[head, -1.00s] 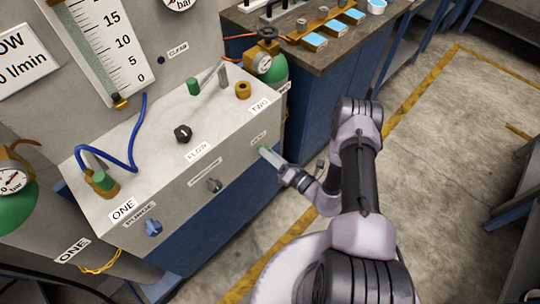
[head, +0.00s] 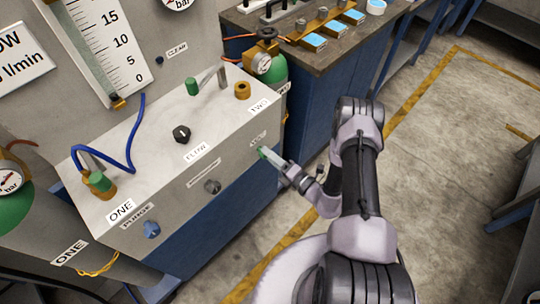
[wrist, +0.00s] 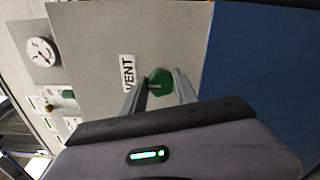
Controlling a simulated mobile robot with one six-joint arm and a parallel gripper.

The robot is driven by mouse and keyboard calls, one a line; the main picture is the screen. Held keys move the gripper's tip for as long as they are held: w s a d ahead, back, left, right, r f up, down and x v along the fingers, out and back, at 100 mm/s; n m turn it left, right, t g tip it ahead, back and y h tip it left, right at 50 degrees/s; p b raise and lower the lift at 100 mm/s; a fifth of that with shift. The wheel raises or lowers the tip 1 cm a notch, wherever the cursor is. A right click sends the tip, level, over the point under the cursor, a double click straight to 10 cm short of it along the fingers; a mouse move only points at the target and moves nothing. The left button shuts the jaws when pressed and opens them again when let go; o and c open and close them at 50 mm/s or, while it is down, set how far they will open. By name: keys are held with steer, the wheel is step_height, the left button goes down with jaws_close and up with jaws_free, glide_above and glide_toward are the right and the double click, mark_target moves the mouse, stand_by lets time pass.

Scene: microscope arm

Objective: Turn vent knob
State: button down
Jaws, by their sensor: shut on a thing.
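The green vent knob (wrist: 161,79) sits on the grey front panel beside the VENT label (wrist: 127,74) in the wrist view. A small green part of the vent knob (head: 262,151) shows in the head view, at the right end of the cabinet front. My gripper (wrist: 157,87) has one finger on each side of the knob and is shut on it. In the head view, my gripper (head: 268,156) reaches the panel from the right. The fingers hide part of the knob, and its exact angle is hard to read.
The blue PURGE knob (head: 152,229) and a dark grey knob (head: 212,187) are on the same front. The black FLOW knob (head: 182,133) is on the top. A gas bottle with gauge (head: 263,64) stands behind the right end. The floor to the right is clear.

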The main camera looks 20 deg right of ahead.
steer(key=c, duration=0.9)
jaws_free()
steer(key=shift+c, duration=0.2)
steer(key=p+v, duration=0.4)
steer(key=v, duration=1.3)
steer(key=shift+s, duration=0.25)
steer(key=shift+d, duration=0.1)
